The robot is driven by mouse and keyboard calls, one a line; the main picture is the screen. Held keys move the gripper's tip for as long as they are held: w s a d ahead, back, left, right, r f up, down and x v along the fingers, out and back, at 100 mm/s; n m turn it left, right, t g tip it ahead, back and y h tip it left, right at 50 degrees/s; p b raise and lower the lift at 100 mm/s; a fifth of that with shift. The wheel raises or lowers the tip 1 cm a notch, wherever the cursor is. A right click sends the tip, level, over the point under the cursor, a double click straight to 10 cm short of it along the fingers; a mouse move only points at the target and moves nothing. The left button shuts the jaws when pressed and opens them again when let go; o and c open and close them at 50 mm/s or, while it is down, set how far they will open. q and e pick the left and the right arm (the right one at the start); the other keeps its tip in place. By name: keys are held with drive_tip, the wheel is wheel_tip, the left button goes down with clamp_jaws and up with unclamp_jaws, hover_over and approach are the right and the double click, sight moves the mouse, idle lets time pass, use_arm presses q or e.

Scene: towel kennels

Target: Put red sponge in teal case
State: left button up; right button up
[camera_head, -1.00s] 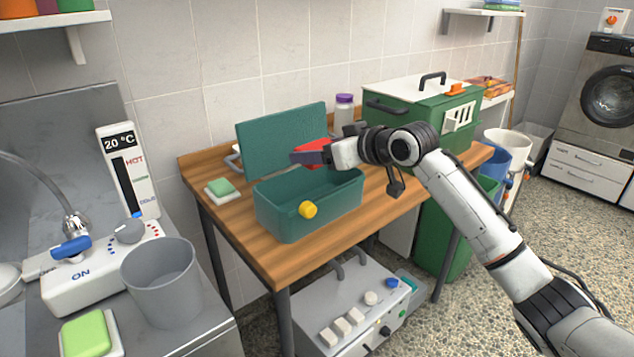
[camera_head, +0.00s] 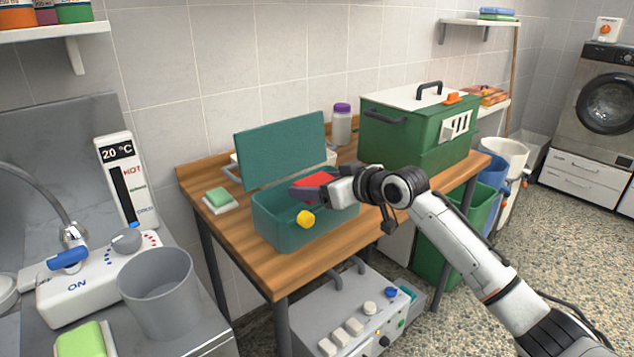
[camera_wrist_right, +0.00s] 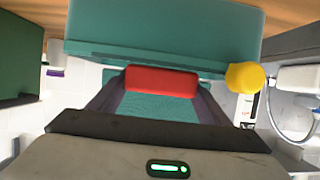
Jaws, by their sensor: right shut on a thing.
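The teal case (camera_head: 278,231) stands on the wooden table with its lid (camera_head: 281,150) raised at the back and a yellow knob (camera_head: 305,218) on its front. My right gripper (camera_head: 304,190) is shut on the red sponge (camera_head: 317,181) and holds it over the case's opening, around rim height. In the right wrist view the red sponge (camera_wrist_right: 162,82) sits between the two fingers, with teal case surfaces (camera_wrist_right: 165,30) beyond it. Whether the sponge touches the case cannot be told. My left gripper is not in view.
A green sponge on a white dish (camera_head: 220,199) lies left of the case. A purple-capped jar (camera_head: 341,125) and a large green box (camera_head: 415,131) stand behind and right. A grey machine (camera_head: 350,315) sits below the table. A grey cup (camera_head: 158,295) stands on the left counter.

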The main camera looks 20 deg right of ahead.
drive_tip(key=shift+f, duration=0.2)
drive_tip(key=o, duration=1)
drive_tip(key=shift+r, duration=0.15)
drive_tip(key=v, duration=1.2)
drive_tip(key=shift+d+r, duration=0.1)
drive_tip(key=shift+r, duration=0.35)
